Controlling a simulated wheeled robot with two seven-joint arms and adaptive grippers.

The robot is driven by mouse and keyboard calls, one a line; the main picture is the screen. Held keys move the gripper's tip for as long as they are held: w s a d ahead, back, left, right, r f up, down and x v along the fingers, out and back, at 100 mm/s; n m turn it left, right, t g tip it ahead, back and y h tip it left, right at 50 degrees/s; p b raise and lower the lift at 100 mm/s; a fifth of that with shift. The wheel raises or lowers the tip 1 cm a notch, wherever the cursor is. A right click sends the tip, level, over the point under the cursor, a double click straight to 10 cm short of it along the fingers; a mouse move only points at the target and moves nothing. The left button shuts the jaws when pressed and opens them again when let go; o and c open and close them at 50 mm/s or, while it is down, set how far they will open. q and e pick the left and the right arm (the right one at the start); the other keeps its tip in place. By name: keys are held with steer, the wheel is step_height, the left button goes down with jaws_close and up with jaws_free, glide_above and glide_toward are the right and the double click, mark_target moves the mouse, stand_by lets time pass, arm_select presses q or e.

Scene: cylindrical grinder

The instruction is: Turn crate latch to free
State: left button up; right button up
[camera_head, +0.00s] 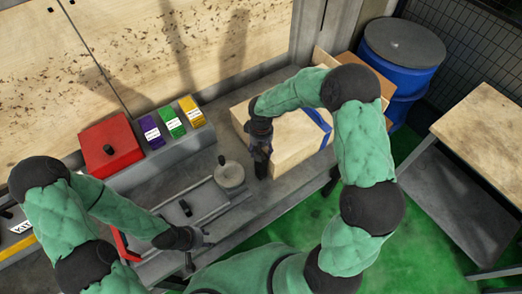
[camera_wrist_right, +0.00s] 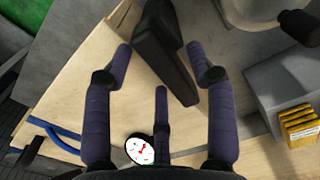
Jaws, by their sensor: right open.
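The wooden crate (camera_head: 290,150) with a blue strap stands on the grey bench in the head view. In the right wrist view its pale top (camera_wrist_right: 60,110) fills much of the picture. A black latch-like lever (camera_wrist_right: 165,45) lies above the crate top. My right gripper (camera_wrist_right: 158,55) is open, with its purple-wrapped fingers on both sides of the lever. Whether they touch it I cannot tell. In the head view the right gripper (camera_head: 261,160) points down at the crate's left part and hides the lever. My left gripper (camera_head: 196,248) is at the bench's front, fingers spread, holding nothing visible.
A red box (camera_head: 112,145) and purple, green and yellow packs (camera_head: 191,111) line the bench's back. A round grey part (camera_head: 229,175) sits left of the crate. A blue drum (camera_head: 400,60) and a wood-topped table (camera_head: 485,140) stand right. Green floor (camera_head: 400,240) is open there.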

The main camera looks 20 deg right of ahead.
step_height(320, 180, up, 11)
stand_by(0.4)
stand_by(0.4)
